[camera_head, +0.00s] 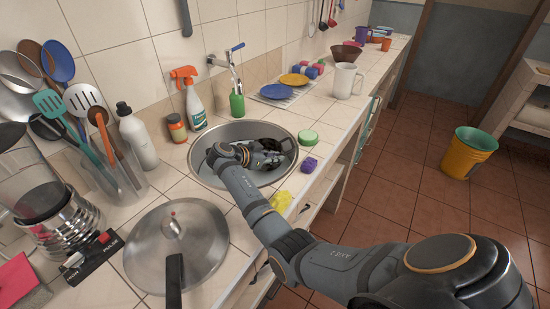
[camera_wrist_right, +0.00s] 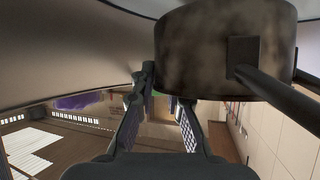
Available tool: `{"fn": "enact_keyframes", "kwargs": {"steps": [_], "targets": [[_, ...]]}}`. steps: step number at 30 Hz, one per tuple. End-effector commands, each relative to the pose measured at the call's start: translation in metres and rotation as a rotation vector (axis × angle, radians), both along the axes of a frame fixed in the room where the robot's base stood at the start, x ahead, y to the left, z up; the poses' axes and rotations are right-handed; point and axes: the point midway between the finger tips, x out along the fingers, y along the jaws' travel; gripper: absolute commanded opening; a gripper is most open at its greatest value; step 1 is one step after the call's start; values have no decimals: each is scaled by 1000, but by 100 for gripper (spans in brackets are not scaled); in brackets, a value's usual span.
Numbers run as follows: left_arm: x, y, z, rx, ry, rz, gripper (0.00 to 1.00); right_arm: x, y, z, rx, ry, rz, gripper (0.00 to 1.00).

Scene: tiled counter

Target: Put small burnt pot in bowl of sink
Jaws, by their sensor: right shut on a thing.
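The small burnt pot (camera_wrist_right: 215,50) fills the upper right of the right wrist view, with a brown-stained wall and a dark handle. My right gripper (camera_wrist_right: 168,90) has its fingers at the pot; the pot's side covers part of a fingertip, so the exact contact is hidden. In the head view my right gripper (camera_head: 268,158) is down inside the round sink bowl (camera_head: 205,158), shut on the pot. There the arm and gripper mostly hide the pot, and I cannot tell whether it touches the bottom. My left gripper is not in view.
A green sponge (camera_head: 308,138), a purple sponge (camera_head: 310,165) and a yellow cloth (camera_head: 281,201) lie at the right rim. A spray bottle (camera_head: 195,108), faucet (camera_head: 222,60) and green bottle (camera_head: 237,103) stand behind.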

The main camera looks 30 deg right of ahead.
Motion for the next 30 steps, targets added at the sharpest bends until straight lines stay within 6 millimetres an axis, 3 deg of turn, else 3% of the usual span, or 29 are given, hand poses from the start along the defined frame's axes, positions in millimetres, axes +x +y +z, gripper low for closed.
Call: {"fn": "enact_keyframes", "kwargs": {"steps": [1, 6, 14, 18, 21, 30], "targets": [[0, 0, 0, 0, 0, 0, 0, 0, 0, -1, 0, 2, 0, 16], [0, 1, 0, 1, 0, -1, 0, 0, 0, -1, 0, 2, 0, 35], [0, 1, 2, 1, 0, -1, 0, 0, 0, 1, 0, 2, 0, 35], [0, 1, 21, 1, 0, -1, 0, 0, 0, 20, 0, 2, 0, 35], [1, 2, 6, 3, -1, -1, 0, -1, 21, 19, 4, -1, 3, 35], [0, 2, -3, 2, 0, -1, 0, -5, 62, 45, 2, 1, 1, 35]]}}
